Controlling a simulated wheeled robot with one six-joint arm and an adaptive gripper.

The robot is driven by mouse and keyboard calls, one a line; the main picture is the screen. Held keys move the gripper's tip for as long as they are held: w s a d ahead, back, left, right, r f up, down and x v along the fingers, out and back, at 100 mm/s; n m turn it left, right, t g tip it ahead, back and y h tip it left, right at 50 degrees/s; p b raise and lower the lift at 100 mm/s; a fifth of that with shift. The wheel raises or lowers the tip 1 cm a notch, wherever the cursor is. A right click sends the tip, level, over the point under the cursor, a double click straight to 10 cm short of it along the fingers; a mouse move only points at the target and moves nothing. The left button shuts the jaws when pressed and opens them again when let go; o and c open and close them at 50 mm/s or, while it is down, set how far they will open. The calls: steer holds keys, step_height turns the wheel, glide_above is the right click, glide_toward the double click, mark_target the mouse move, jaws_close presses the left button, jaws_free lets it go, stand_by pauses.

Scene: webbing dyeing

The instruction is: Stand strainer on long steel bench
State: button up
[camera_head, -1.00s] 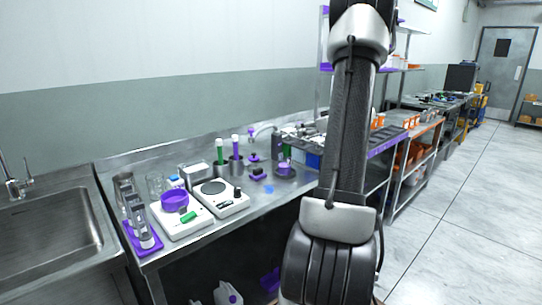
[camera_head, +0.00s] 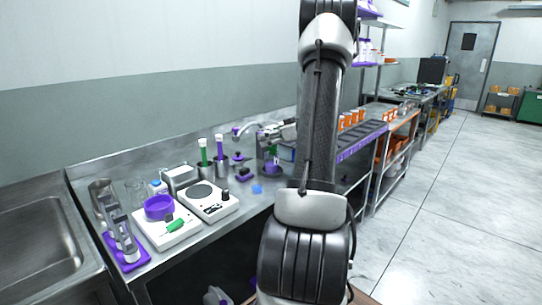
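The long steel bench (camera_head: 225,226) runs from the sink towards the back behind my arm. My gripper (camera_head: 246,131) shows small and partly hidden behind my arm, above the bench's far part. A small purple part shows at its tip; I cannot tell whether it is a held thing or part of the gripper. Its opening cannot be made out. I cannot pick out the strainer for certain. A purple round bowl (camera_head: 159,207) sits on the nearer white scale (camera_head: 167,234). A purple cup (camera_head: 271,167) stands farther along the bench, below my gripper.
A purple tray (camera_head: 127,262) with metal holders stands at the bench's left end, beside the sink (camera_head: 40,245). A second white scale (camera_head: 208,204), metal cups with green and purple tools, and small purple pieces crowd the bench. A strip of bench front is bare. Floor at right is clear.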

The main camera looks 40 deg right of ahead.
step_height(320, 180, down, 7)
steer(key=shift+r, duration=0.2)
steer(key=o, duration=1)
